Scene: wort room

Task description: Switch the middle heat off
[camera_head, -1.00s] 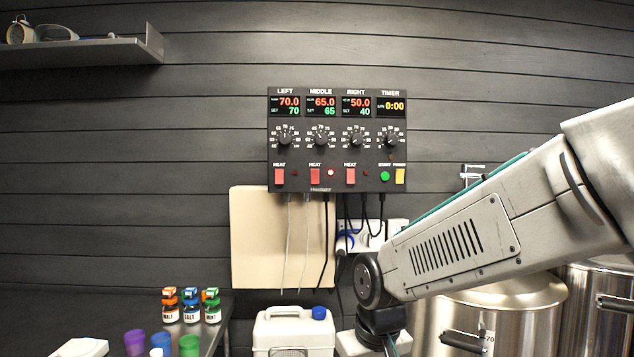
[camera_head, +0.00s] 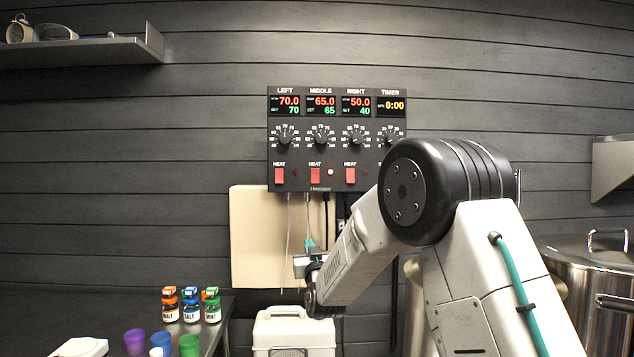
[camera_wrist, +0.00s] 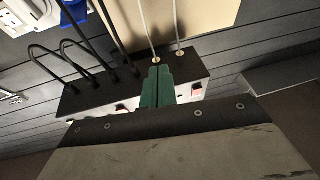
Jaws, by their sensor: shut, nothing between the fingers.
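The control panel (camera_head: 337,140) hangs on the wall with dials and readouts. The middle heat switch (camera_head: 315,175) is red, and the small lamp (camera_head: 331,172) beside it glows. The left heat switch (camera_head: 280,176) and right heat switch (camera_head: 350,175) have dark lamps. The middle readout (camera_head: 321,106) shows 65.0 over 65. My gripper (camera_head: 311,244) is below the panel, with its green fingers pointing up. In the wrist view its fingers (camera_wrist: 157,86) are shut and empty, overlapping the panel's underside (camera_wrist: 90,98). Red switches show partly there; I cannot tell whether the fingers touch the panel.
Cords hang from the panel's underside in front of a beige board (camera_head: 258,240). Bottles and coloured cups (camera_head: 189,345) stand on the bench at left. A steel pot (camera_head: 590,280) stands at right. My arm hides the timer buttons.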

